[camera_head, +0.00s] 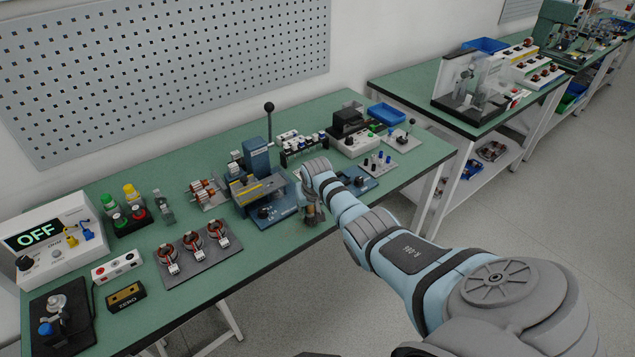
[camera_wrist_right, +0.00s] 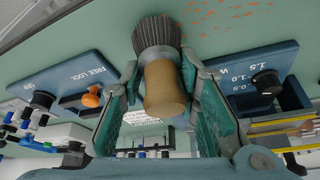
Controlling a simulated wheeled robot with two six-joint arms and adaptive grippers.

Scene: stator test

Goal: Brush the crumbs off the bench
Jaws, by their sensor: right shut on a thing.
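My right gripper (camera_head: 312,208) is low over the front part of the green bench (camera_head: 140,195), beside a blue device with a lever. In the right wrist view the gripper (camera_wrist_right: 163,95) is shut on a brush (camera_wrist_right: 163,88), one finger on each side of its tan wooden handle. The dark bristles point to the top of that view, towards the green bench surface. Orange-red crumbs (camera_wrist_right: 232,12) are scattered on the bench near the bristles, to the upper right. I cannot make out the crumbs in the head view. My left gripper is not in view.
The blue lever device (camera_head: 257,165) stands just left of the gripper. A black tray with three copper coils (camera_head: 198,250) lies further left. A white meter reading OFF (camera_head: 58,238) stands at the far left. A blue bin (camera_head: 386,113) is at the back right.

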